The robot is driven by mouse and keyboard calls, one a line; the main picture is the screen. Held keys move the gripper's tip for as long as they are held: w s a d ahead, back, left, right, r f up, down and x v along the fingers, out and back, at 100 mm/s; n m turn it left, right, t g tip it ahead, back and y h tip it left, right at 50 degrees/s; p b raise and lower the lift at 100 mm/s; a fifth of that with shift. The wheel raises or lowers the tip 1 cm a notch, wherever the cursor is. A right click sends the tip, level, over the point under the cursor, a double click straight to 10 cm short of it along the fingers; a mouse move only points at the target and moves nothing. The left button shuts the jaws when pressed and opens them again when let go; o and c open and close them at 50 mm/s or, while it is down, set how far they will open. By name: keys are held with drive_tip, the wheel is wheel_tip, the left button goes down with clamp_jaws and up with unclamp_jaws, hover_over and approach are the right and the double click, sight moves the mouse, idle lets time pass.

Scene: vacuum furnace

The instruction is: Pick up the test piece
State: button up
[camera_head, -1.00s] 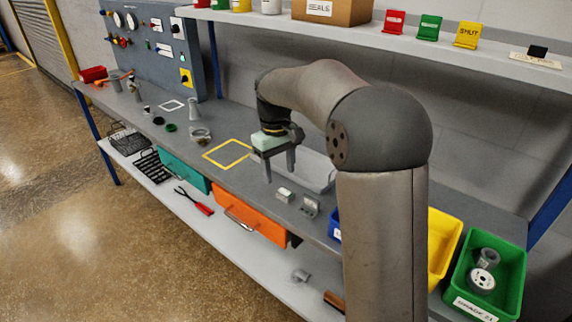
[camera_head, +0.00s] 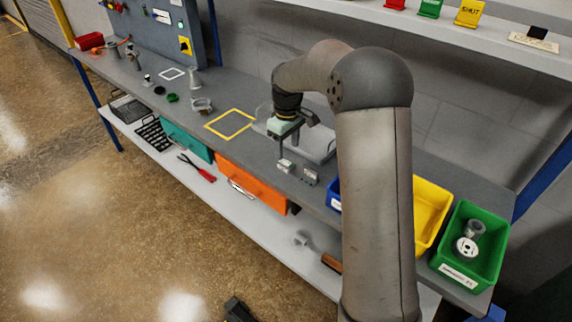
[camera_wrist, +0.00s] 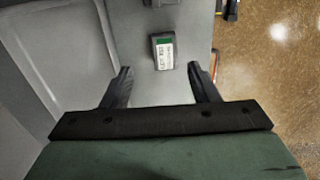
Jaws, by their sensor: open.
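A small grey block with a white and green label (camera_wrist: 163,52), apparently the test piece, lies on the grey bench. In the wrist view it is centred between the lines of the fingers, just ahead of the fingertips, with no contact visible. The label text is too blurred to read fully. In the head view the block (camera_head: 285,165) sits just in front of and below my gripper (camera_head: 287,147). My gripper also shows in the wrist view (camera_wrist: 159,70), its two dark fingers wide apart with nothing between them.
A second grey block (camera_head: 309,177) stands close to the right of the first. A shallow grey tray (camera_head: 322,152) lies behind my gripper. A yellow square outline (camera_head: 230,124) marks the bench on the left. Blue, yellow (camera_head: 432,205) and green (camera_head: 487,235) bins stand right.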

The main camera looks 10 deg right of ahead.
sight(286, 163)
drive_tip(key=shift+s+a+f+p, duration=0.15)
drive_tip(key=shift+f+p, duration=0.15)
drive_tip(key=shift+f, duration=1.05)
drive_tip(key=shift+s+a+f+p, duration=0.1)
drive_tip(key=shift+f+p, duration=0.15)
drive_tip(key=shift+f, duration=1.1)
clamp_jaws()
